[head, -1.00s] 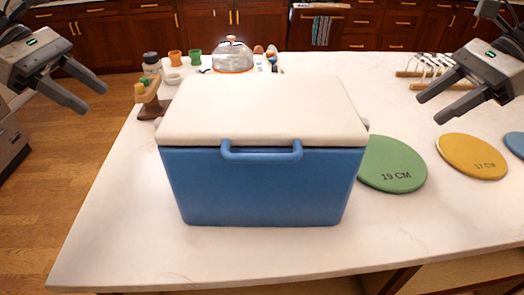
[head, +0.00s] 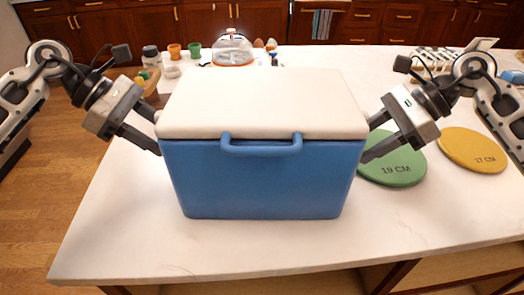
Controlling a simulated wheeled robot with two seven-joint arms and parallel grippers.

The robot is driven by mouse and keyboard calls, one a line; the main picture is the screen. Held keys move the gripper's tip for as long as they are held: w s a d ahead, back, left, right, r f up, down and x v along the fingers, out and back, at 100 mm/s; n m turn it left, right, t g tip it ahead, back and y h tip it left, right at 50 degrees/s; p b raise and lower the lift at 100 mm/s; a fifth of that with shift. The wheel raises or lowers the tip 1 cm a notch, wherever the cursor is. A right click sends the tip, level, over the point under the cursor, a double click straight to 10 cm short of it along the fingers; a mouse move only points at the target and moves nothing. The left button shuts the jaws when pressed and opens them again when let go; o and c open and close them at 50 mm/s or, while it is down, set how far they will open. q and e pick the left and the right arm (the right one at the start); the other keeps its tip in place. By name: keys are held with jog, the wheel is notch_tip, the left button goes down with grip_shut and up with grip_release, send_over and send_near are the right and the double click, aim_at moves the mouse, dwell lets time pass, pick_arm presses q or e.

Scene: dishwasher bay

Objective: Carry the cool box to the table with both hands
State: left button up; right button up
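The cool box (head: 262,185) has a blue body and a cream lid, with a blue handle on its front. It stands upright on the white marble table (head: 230,255). My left gripper (head: 156,136) is at the box's left side, its fingertips close to the upper side wall below the lid edge. My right gripper (head: 368,140) is at the box's right side, with fingers near the wall. The fingertips are partly hidden by the box, so I cannot tell whether either gripper touches or grips anything there.
A green disc (head: 395,165) marked 19 CM lies right of the box, under my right gripper. A yellow disc (head: 473,150) lies farther right. Cups, a jar (head: 151,58) and a glass dome (head: 233,47) stand behind the box. The table's front strip is clear.

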pick_arm(q)
jog(key=shift+x, duration=0.95)
pick_arm(e)
jog(key=shift+x, duration=1)
